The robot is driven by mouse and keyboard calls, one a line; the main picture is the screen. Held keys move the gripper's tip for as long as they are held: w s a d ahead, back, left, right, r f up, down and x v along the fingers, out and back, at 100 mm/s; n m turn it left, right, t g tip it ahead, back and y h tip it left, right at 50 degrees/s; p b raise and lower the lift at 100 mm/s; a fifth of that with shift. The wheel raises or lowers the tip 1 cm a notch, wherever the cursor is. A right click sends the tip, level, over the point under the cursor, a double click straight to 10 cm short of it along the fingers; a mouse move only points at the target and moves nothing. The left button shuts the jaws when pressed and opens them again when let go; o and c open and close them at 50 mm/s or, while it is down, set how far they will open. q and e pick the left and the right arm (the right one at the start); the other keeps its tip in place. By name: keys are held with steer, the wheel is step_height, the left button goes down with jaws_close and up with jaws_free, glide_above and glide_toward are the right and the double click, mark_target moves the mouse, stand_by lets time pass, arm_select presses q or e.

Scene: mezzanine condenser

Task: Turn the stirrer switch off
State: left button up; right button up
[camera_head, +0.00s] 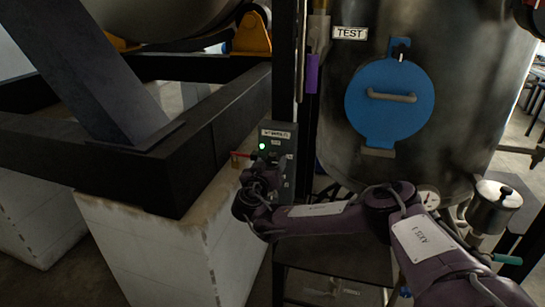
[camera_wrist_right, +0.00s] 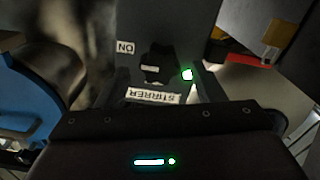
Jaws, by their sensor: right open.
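The stirrer switch is a black knob (camera_wrist_right: 157,62) on a grey control box (camera_head: 284,180). In the right wrist view it appears upside down, with a white mark on the knob's left part, towards the ON label (camera_wrist_right: 125,48). The STIRRER label (camera_wrist_right: 153,97) is beside the knob, and a green lamp (camera_wrist_right: 187,74) is lit; the lamp also shows in the head view (camera_head: 262,146). My right gripper (camera_head: 266,168) is at the box front, its open fingers (camera_wrist_right: 156,88) either side of the label, facing the knob. Contact cannot be told. My left gripper is not in view.
A dark steel frame (camera_head: 215,135) on a pale block (camera_head: 150,240) stands left of the box. A large metal tank (camera_head: 460,90) with a blue hatch (camera_head: 390,115) stands right. A small lidded pot (camera_head: 492,208) is at the right, near my arm.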

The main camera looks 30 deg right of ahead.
mark_target(271, 160)
steer(key=shift+p+x, duration=0.3)
steer(key=shift+x, duration=1.35)
steer(key=c, duration=1)
